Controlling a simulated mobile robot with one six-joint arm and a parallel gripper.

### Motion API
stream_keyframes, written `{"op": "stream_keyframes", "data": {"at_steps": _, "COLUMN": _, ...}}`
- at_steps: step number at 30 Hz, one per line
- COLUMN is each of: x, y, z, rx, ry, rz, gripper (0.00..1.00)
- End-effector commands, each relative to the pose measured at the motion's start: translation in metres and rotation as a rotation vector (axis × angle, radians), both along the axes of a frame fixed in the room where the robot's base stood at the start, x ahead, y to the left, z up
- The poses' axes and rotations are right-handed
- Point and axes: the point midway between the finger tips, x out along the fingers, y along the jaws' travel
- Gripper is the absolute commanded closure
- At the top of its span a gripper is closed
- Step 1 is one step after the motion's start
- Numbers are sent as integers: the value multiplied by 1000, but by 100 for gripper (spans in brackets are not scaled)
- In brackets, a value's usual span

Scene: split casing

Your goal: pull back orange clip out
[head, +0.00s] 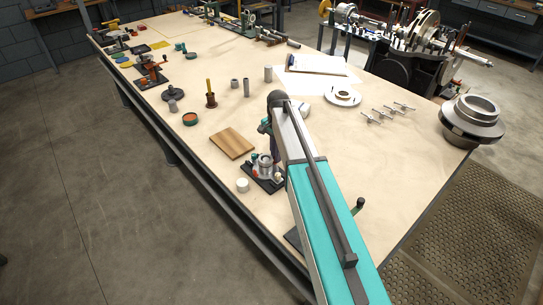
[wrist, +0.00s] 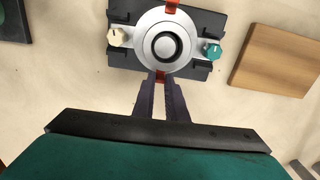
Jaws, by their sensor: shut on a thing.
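The split casing (wrist: 188,42) is a round silver housing with a dark bore, on a dark base plate, seen from above in the wrist view. It also shows in the head view (head: 264,167), partly behind my arm. One orange clip (wrist: 162,76) is at its lower rim in the wrist view, between my fingertips. My gripper (wrist: 161,83) is shut on the lower orange clip, whose sides the fingers partly hide. This clip still sits against the housing rim.
A cream knob (wrist: 117,37) and a teal knob (wrist: 211,51) flank the housing. A wooden board (head: 232,143) lies beside the casing, and a white cylinder (head: 242,185) stands near the table edge. Bare tabletop lies on the gripper's side of the casing.

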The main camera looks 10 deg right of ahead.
Motion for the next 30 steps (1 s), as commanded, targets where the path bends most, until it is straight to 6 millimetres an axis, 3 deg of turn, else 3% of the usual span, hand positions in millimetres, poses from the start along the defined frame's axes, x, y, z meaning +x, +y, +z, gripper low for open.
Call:
{"op": "stream_keyframes", "data": {"at_steps": 7, "x": 7, "y": -1, "z": 2, "rx": -2, "ry": -14, "rz": 0, "gripper": 100}}
{"op": "stream_keyframes", "data": {"at_steps": 8, "x": 7, "y": -1, "z": 2, "rx": -4, "ry": -14, "rz": 0, "gripper": 85}}
{"op": "stream_keyframes", "data": {"at_steps": 11, "x": 7, "y": -1, "z": 1, "rx": -3, "ry": -12, "rz": 0, "gripper": 69}}
{"op": "stream_keyframes", "data": {"at_steps": 23, "x": 3, "y": -1, "z": 3, "rx": -3, "ry": -10, "rz": 0, "gripper": 69}}
{"op": "stream_keyframes", "data": {"at_steps": 30, "x": 4, "y": -1, "z": 16, "rx": -2, "ry": -10, "rz": 0, "gripper": 69}}
